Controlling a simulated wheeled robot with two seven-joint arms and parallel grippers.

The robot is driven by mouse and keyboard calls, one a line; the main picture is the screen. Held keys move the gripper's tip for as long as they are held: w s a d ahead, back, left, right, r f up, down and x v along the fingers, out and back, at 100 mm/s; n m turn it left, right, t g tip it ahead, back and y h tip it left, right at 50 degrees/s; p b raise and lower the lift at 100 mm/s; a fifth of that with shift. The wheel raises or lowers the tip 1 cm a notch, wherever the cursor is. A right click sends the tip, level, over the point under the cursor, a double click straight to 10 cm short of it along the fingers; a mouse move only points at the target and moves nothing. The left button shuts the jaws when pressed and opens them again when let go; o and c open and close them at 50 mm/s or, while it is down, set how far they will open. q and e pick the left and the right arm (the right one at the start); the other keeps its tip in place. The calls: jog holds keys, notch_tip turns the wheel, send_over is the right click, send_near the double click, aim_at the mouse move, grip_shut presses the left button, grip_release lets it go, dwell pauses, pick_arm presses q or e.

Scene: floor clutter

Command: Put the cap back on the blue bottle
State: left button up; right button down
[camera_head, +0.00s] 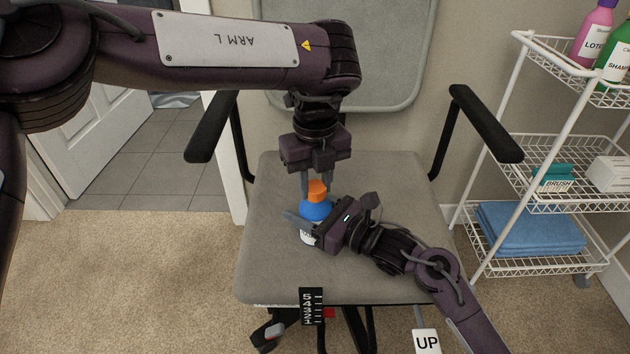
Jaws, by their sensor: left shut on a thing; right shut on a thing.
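The blue bottle (315,211) stands upright on the seat of the grey office chair (392,270). Its blue shoulder and part of a white label show, and the rest is hidden behind my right gripper. My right gripper (302,228) comes from the lower right and is shut on the bottle's body. The orange cap (317,190) is directly above the bottle's top. My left gripper (317,186) points down from above and is shut on the cap. I cannot tell whether the cap touches the bottle's neck or is seated on it.
Black armrests (222,125) flank the seat on both sides, and the backrest (345,60) stands behind. A white wire shelf (540,200) at right holds bottles, boxes and folded blue towels (528,230). An open door (110,135) is at left. The seat around the bottle is clear.

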pick_arm(q)
jog(key=m, duration=1.8)
jog(key=o, duration=1.2)
jog(key=shift+c, duration=0.2)
notch_tip(320, 180, up, 12)
